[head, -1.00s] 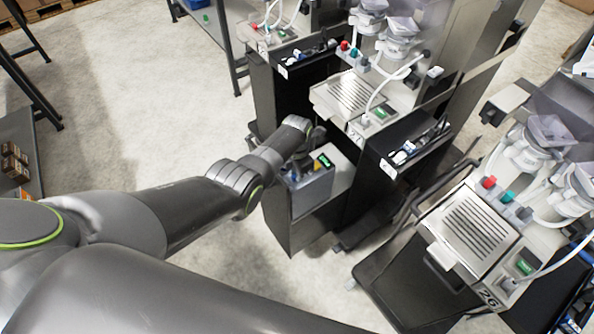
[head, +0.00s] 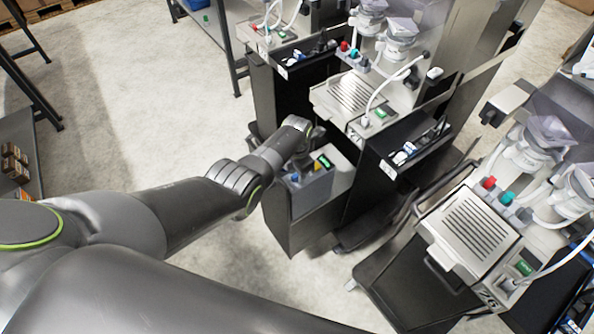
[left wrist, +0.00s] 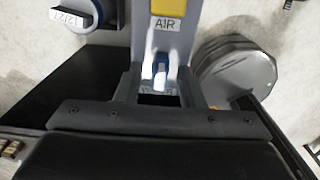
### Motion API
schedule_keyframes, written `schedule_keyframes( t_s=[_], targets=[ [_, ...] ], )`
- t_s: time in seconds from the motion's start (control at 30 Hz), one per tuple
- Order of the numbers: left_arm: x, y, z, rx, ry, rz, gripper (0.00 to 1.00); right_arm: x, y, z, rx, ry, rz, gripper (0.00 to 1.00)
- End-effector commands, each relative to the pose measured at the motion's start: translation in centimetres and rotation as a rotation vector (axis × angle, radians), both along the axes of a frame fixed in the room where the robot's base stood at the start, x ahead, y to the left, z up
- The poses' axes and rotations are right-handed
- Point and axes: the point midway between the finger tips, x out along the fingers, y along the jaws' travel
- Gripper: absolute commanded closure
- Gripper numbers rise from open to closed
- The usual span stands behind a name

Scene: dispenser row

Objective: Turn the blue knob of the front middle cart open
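The front middle cart (head: 283,222) is a dark cabinet with a grey control box (head: 312,194) on top, with a small green display. A small blue knob (head: 295,178) shows on this box, just below my left gripper (head: 303,158), which is mostly hidden behind its own wrist. In the left wrist view, a blue part with whitish pieces (left wrist: 160,77) sits under a yellow part (left wrist: 168,6) and a label reading "AIR". It lies ahead of the dark gripper body. I cannot tell whether the fingers touch it or how far apart they are. My right gripper is not in view.
A dispenser machine (head: 350,95) with tubes stands behind the cart. Another machine (head: 470,235) with red and teal knobs stands at the right. A dark shelf frame (head: 30,85) stands at the far left. The floor left of the cart is clear.

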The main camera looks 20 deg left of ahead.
Motion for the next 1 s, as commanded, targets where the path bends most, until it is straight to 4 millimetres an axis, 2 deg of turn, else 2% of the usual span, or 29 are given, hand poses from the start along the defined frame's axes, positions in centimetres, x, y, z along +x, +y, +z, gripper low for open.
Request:
schedule_keyframes(
  t_s=[0.17,0.27,0.57,1.0],
  targets=[
    [0.0,0.0,0.7,0.000,0.000,-0.001,0.65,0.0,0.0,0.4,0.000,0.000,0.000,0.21],
    [0.0,0.0,1.8,-0.001,-0.001,-0.001,0.65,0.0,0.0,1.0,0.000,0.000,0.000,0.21],
    [0.0,0.0,6.3,-0.001,-0.003,0.000,0.65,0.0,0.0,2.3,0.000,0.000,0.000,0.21],
    [0.1,0.0,13.7,0.000,-0.005,0.000,0.65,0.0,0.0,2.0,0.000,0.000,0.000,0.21]
  ],
)
